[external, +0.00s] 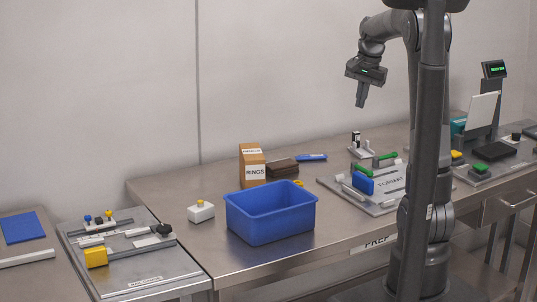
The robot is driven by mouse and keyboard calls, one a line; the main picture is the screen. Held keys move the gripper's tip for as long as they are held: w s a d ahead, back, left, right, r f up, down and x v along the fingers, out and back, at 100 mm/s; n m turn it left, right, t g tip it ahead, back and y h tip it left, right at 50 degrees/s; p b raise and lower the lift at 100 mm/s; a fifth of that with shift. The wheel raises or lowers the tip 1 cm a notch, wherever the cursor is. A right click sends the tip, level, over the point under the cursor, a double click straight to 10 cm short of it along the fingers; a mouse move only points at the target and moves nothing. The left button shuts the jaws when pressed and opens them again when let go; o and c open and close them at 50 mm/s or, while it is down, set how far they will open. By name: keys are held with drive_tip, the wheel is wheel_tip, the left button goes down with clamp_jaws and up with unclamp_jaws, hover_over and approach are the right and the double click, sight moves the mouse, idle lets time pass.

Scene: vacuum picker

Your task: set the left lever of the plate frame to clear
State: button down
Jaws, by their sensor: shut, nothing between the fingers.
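What looks like the plate frame (334,183) lies on the right part of the bench, with a lettered light plate (393,182) on it. A green-handled lever (362,170) shows at its left, and another green handle (386,158) sits farther back to the right. A blue block (362,184) stands close in front of the left green handle. Any clear marking is too small to read. My gripper (361,104) is shut and empty, pointing down in the air, high above the bench and apart from the frame.
A blue bin (271,213) stands left of the frame, with a RINGS box (252,166) behind it. A grey fixture (150,270) with yellow and blue parts is on the far left. My column hides part of the frame's right side. A display (494,69) stands at the right.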

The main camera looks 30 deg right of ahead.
sight(354, 169)
drive_tip(key=w+d+f+m+g+y, duration=0.1)
drive_tip(key=w+d+f+m, duration=0.2)
drive_tip(key=d+f, duration=0.4)
drive_tip(key=w+d+f+m, duration=0.4)
drive_tip(key=d+f, duration=0.3)
drive_tip(key=d, duration=0.4)
drive_tip(key=shift+w+d+g+y, duration=0.15)
drive_tip(key=shift+w+g+y, duration=0.25)
drive_tip(key=shift+w, duration=0.2)
drive_tip(key=shift+f, duration=0.1)
drive_tip(key=x, duration=1)
drive_tip(key=shift+f, duration=0.15)
drive_tip(key=a, duration=0.2)
drive_tip(key=shift+a, duration=0.4)
drive_tip(key=shift+a+f, duration=0.2)
drive_tip(key=shift+a, duration=0.45)
